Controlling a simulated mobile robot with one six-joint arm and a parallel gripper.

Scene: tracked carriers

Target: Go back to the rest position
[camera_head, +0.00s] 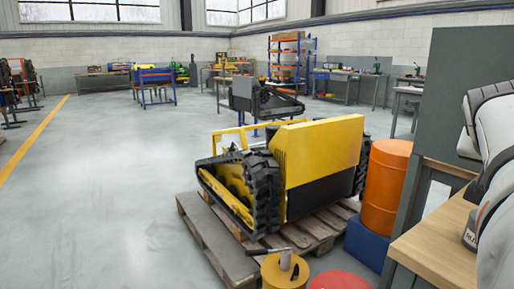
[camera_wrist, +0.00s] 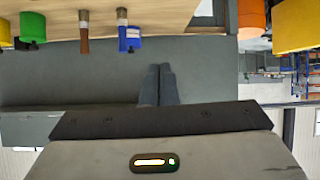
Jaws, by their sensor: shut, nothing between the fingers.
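My gripper (camera_wrist: 160,84) shows in the wrist view, with its two dark fingers together and nothing between them. It points at a grey panel (camera_wrist: 60,80) beside a wooden bench top. In the head view my white and grey arm (camera_head: 495,150) is at the right edge, over the wooden bench (camera_head: 440,240); the gripper itself is out of that view.
A yellow and black tracked carrier (camera_head: 320,155) stands on a wooden pallet (camera_head: 215,240). An orange drum (camera_head: 386,185) stands on a blue block (camera_head: 366,243) beside the bench. Brushes (camera_wrist: 84,30) and coloured items are near the gripper. The floor at left is clear.

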